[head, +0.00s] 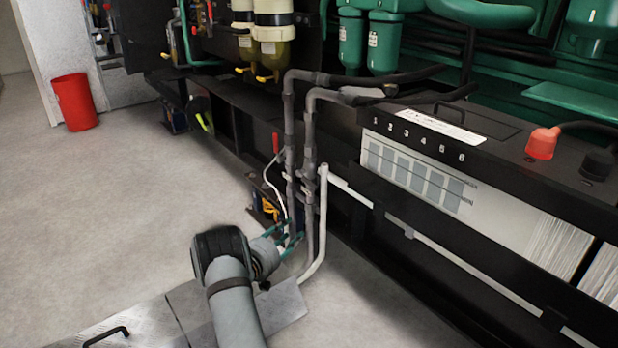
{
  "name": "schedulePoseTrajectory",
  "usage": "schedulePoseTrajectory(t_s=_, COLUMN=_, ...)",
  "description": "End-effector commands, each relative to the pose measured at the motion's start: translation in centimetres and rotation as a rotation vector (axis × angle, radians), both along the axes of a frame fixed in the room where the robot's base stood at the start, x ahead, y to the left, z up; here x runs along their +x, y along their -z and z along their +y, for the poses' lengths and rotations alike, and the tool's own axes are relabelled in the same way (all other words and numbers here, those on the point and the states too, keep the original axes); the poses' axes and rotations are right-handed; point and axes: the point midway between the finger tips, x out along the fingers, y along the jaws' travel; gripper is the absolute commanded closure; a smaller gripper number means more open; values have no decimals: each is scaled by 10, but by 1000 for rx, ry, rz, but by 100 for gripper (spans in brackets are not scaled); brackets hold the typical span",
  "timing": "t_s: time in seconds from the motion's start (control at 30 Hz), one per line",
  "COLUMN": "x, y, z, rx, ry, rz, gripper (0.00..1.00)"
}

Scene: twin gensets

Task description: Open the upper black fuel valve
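Two grey vertical pipes (310,138) stand at the side of the black engine frame. Small dark fittings (307,183) sit about halfway down them; they look like valves, but they are too small to tell which is the upper black fuel valve or how its handle is turned. My gripper (289,242), with teal fingers, is at the lower part of these pipes, below the fittings. The fingers overlap the pipes in the picture, and I cannot tell whether they touch them. Whether the gripper is open or shut is not clear.
A white pipe (323,220) runs just right of the grey pipes. A red-handled lever (276,143) stands to their left. A black battery box (440,135) is on the right.

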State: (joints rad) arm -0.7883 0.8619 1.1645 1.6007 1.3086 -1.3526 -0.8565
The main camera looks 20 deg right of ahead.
Motion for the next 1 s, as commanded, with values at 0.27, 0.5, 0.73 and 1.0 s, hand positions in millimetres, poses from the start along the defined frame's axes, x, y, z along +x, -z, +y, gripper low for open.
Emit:
schedulePoseTrajectory(t_s=0.27, x=-8, y=-102, z=-8, rx=-654, ry=42, rz=294, gripper=62)
schedulePoseTrajectory(t_s=0.5, x=0, y=-105, z=-20, rx=-712, ry=43, rz=366, gripper=62)
schedulePoseTrajectory(t_s=0.73, x=24, y=-111, z=-54, rx=-709, ry=43, rz=363, gripper=62)
schedulePoseTrajectory(t_s=1.0, x=47, y=-118, z=-84, rx=-708, ry=40, rz=362, gripper=62)
